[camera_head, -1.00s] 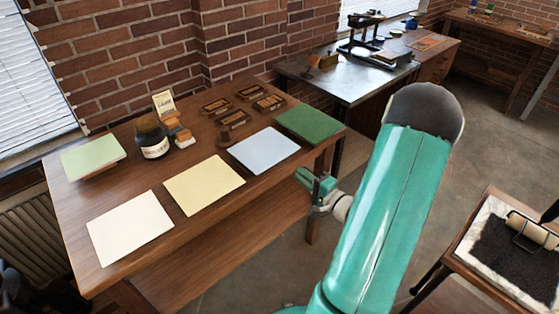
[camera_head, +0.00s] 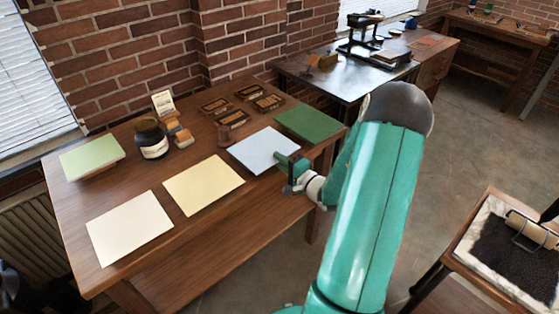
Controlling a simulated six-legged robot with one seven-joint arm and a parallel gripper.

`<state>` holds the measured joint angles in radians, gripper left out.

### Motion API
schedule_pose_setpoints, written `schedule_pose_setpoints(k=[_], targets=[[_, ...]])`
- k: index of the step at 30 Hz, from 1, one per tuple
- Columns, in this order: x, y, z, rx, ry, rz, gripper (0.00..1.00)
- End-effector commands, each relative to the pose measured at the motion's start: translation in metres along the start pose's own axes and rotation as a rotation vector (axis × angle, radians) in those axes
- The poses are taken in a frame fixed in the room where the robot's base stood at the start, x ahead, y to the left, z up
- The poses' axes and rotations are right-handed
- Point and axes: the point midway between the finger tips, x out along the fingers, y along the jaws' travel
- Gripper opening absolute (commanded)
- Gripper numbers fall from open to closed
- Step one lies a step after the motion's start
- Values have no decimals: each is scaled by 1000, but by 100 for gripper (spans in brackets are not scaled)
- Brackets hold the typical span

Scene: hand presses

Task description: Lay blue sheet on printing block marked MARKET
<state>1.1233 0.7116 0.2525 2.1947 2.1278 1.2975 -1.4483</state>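The light blue sheet (camera_head: 262,147) lies flat on the wooden table, between the yellow sheet and the dark green one. My gripper (camera_head: 284,160) is at the right edge of the blue sheet, its fingertips overlapping that edge in the picture. I cannot tell whether the fingers touch or grip the sheet. Several dark printing blocks (camera_head: 232,119) lie in a cluster behind the blue sheet. Their lettering is too small to read, so I cannot tell which one is marked MARKET.
A yellow sheet (camera_head: 203,184), a cream sheet (camera_head: 129,228), a dark green sheet (camera_head: 310,123) and a pale green stack (camera_head: 91,157) lie on the table (camera_head: 190,245). An ink jar (camera_head: 152,141) stands behind. An ink tray with roller (camera_head: 510,250) is at right.

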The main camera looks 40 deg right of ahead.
Motion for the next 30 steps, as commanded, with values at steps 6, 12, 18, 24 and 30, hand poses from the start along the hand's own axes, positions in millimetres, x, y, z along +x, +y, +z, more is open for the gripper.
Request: schedule_pose_setpoints(k=[6,12,18,24,30], targets=[[0,0,0,0,0,0,11],[0,0,0,0,0,0,0],[0,-9,0,-3,-1,-1,0],[-1,-30,0,-2,0,1,0],[-1,-30,0,0,0,1,0]])
